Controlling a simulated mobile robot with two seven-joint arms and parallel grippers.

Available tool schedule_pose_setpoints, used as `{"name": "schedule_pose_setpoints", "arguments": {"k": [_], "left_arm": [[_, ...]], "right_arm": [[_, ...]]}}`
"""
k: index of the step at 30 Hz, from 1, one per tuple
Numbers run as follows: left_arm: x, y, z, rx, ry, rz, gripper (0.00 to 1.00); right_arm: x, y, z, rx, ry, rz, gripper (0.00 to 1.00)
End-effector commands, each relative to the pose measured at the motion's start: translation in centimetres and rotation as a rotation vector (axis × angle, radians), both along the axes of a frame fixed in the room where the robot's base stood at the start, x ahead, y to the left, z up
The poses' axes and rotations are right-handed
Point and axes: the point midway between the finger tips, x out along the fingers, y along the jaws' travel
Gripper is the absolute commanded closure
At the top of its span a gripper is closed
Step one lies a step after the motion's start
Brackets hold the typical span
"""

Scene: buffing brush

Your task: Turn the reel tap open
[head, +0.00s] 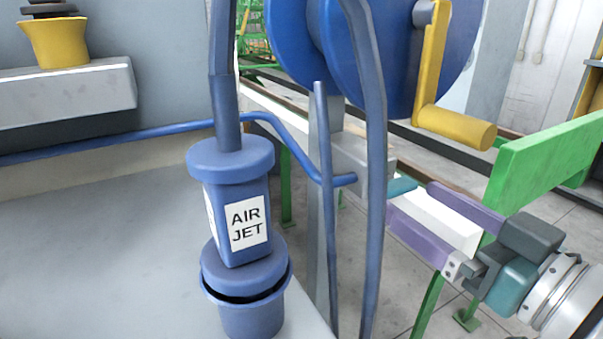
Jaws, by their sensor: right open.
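A large blue reel (345,50) with a yellow crank handle (455,127) stands at the top centre on a grey post (322,250). A small teal piece (402,188) shows beside the grey block (368,165) at the post; it may be the tap handle, but I cannot tell surely. My right gripper (410,198) comes in from the lower right, its two purple fingers apart, with a white bar showing between them. Its tips are close to the teal piece; contact is unclear. My left gripper is out of view.
A blue canister labelled AIR JET (237,215) stands at the centre left, with a hose rising from it. A blue pipe (110,138) runs behind it. A yellow pot (58,42) sits on a shelf at upper left.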

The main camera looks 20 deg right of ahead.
Motion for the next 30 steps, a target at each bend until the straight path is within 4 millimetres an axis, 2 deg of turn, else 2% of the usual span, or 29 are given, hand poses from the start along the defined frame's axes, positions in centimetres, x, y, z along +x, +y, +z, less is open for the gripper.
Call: {"name": "schedule_pose_setpoints", "arguments": {"k": [3,6,16,30], "left_arm": [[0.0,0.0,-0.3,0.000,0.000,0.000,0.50],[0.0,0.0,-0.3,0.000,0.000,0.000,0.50],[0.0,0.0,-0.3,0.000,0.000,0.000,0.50],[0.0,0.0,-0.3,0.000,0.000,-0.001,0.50]], "right_arm": [[1.6,0.1,0.0,0.000,-0.002,0.001,0.00],[2.3,0.2,0.0,-0.001,0.000,0.000,0.00],[2.5,0.2,0.0,-0.001,0.001,0.000,0.01],[2.5,0.2,0.0,-0.001,0.001,0.000,0.54]]}}
